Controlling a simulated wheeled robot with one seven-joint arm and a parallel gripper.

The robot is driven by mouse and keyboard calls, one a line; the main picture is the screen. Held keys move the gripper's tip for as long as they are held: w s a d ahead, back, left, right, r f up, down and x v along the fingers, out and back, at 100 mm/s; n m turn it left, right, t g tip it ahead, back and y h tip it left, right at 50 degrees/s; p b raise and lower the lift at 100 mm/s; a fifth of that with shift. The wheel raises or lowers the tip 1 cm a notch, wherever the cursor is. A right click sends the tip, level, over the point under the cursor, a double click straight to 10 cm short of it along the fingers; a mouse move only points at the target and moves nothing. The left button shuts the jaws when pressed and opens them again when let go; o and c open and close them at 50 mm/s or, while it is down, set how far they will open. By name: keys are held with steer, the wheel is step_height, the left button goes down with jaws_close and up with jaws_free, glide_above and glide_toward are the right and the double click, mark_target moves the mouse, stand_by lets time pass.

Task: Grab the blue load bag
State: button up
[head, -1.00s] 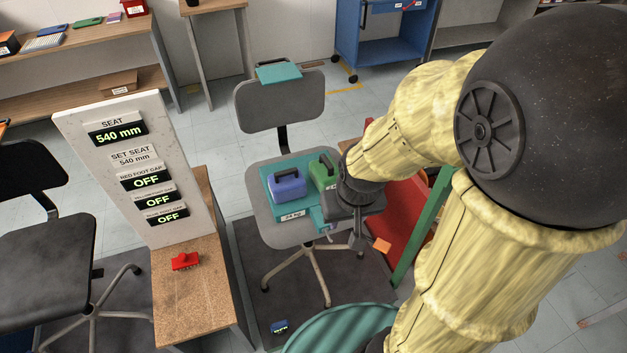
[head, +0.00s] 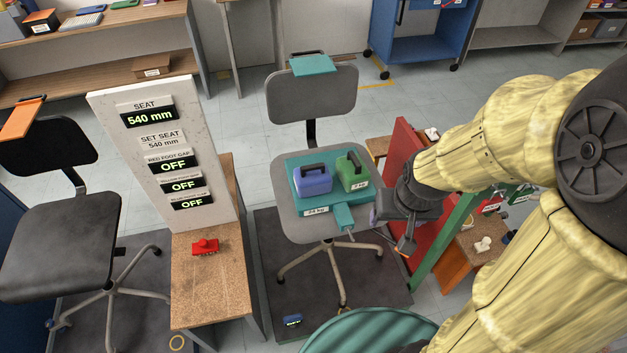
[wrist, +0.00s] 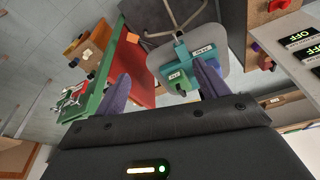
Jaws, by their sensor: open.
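The blue load bag (head: 313,181), with a dark handle on top, stands upright on a teal tray (head: 318,204) on the grey chair seat (head: 290,229). The green load bag (head: 353,173) stands right beside it on the same tray. My gripper (head: 391,232) is open and empty, just right of the seat's front right edge and apart from both bags. In the wrist view its two fingers (wrist: 163,85) spread wide, with the tray (wrist: 183,52) and seat beyond; the right finger covers part of the load there, so the blue bag is hard to make out.
A red panel (head: 405,150) and a green post (head: 448,240) stand close to my arm on the right. A sign board (head: 150,150) stands on a wooden bench (head: 200,285) with a red button (head: 205,246). Open floor lies behind the chair.

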steer(key=o, duration=0.5)
steer(key=shift+n+t, duration=0.3)
steer(key=shift+t, duration=0.4)
steer(key=w+f+b, duration=0.2)
steer(key=f, duration=0.1)
steer(key=w+a+f+b, duration=0.1)
steer(key=w+f, duration=0.1)
steer(key=shift+a, duration=0.1)
steer(key=w+a+f+n+t+y+b, duration=0.1)
steer(key=w+a+f+t+b, duration=0.3)
steer(key=w+f+b, duration=0.2)
steer(key=w+a+f+t+y+b, duration=0.2)
steer(key=w+a+f+t+b, duration=0.2)
steer(key=f+b, duration=0.3)
steer(key=w+a+f+n+t+y+b, duration=0.1)
steer(key=w+a+f+t+y+b, duration=0.1)
steer(key=w+a+f+t+b, duration=0.2)
steer(key=shift+w+a+f+n+t+b, duration=0.2)
steer(key=shift+w+f+b, duration=0.4)
steer(key=shift+b, duration=0.6)
steer(key=shift+w+a+f+t+b, duration=0.1)
steer(key=shift+w+a+f+b, duration=0.35)
steer(key=shift+b, duration=0.8)
steer(key=shift+w+a+f+n+t+b, duration=0.1)
steer(key=shift+w+f+b, duration=0.65)
steer(key=shift+b, duration=0.45)
steer(key=shift+w, duration=0.1)
